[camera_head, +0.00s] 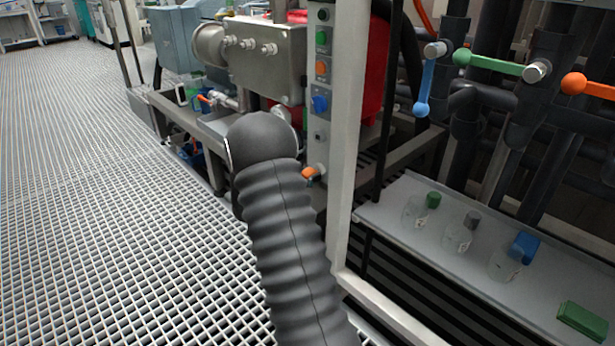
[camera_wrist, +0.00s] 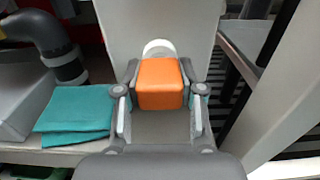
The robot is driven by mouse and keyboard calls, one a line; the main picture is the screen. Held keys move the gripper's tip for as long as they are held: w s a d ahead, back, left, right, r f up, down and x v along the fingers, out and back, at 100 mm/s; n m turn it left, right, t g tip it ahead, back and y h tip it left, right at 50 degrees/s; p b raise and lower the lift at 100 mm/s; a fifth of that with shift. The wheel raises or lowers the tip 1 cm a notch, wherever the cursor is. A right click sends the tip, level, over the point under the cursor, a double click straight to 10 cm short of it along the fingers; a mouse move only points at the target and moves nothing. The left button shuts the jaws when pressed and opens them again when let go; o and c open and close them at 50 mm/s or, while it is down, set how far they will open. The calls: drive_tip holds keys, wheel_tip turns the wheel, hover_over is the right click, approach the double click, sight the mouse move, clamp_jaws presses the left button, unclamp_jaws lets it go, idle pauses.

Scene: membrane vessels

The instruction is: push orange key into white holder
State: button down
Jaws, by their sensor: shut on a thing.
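The orange key (camera_wrist: 160,84) is a blocky orange piece in the wrist view, held between the two fingers of my gripper (camera_wrist: 160,100). The white holder (camera_wrist: 158,46) is a round white ring on the pale panel just beyond the key; its lower part is hidden by the key. I cannot tell whether the key touches the holder or is partly inside it. In the head view a small part of the orange key (camera_head: 308,175) shows beside the white holder (camera_head: 321,168), low on the pale post. My arm hides the gripper there.
The pale post (camera_head: 343,140) carries a green button (camera_head: 321,37), an orange button (camera_head: 321,67) and a blue knob (camera_head: 320,103). A folded teal cloth (camera_wrist: 78,110) lies left of my gripper. A shelf with several small capped vessels (camera_head: 455,240) stands right. Grated floor at left is clear.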

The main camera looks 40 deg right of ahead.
drive_tip(key=shift+d, duration=0.2)
drive_tip(key=c, duration=0.6)
unclamp_jaws()
drive_tip(key=a, duration=0.8)
drive_tip(key=s+a, duration=0.1)
drive_tip(key=a, duration=0.3)
